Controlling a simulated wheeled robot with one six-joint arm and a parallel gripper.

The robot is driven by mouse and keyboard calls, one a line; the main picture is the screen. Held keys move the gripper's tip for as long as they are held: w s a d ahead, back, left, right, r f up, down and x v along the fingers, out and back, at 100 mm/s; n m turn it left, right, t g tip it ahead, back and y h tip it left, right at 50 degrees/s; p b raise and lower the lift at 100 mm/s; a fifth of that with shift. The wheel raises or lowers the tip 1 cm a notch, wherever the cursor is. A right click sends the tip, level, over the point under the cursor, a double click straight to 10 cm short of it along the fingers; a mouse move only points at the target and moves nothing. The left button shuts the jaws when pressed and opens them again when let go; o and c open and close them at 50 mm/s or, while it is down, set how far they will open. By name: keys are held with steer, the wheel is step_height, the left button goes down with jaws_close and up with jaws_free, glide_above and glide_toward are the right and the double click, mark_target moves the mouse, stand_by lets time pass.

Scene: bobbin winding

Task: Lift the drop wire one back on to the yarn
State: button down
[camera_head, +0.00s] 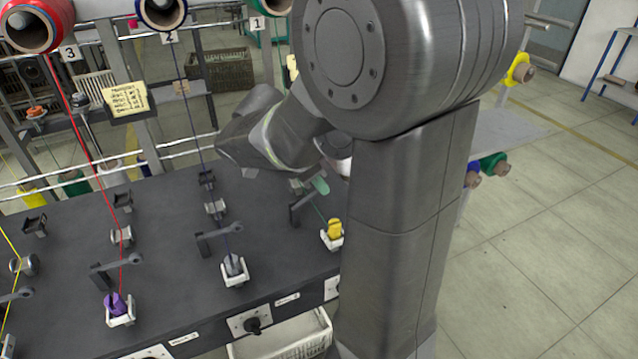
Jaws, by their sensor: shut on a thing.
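Drop wire one (298,207) is a dark lever on a small post on the black bench, at the station under the spool labelled 1 (260,30). Its free end meets the pale green tip of my gripper (318,186). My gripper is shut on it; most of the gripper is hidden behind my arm. The green yarn (319,211) runs from beside the lever down to a yellow bobbin (334,229) in a white holder. How the yarn sits against the wire is too small to tell.
Similar levers stand at station two (218,233) with a grey bobbin (234,265), and at station three (114,265) with a purple bobbin (114,304). Taut yarns run up to the spools. A white basket (283,340) stands below the bench's front edge.

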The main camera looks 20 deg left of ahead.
steer(key=c, duration=1.5)
jaws_free()
steer(key=v, duration=1.4)
steer(key=shift+f+p, duration=0.1)
steer(key=shift+p, duration=0.2)
steer(key=shift+f, duration=0.1)
steer(key=x, duration=1.3)
steer(key=shift+w+d+f+b, duration=0.15)
steer(key=shift+f+b, duration=0.1)
steer(key=shift+b, duration=0.05)
steer(key=shift+w, duration=0.15)
steer(key=shift+d+f+p, duration=0.1)
steer(key=shift+f+p, duration=0.05)
steer(key=shift+p, duration=0.2)
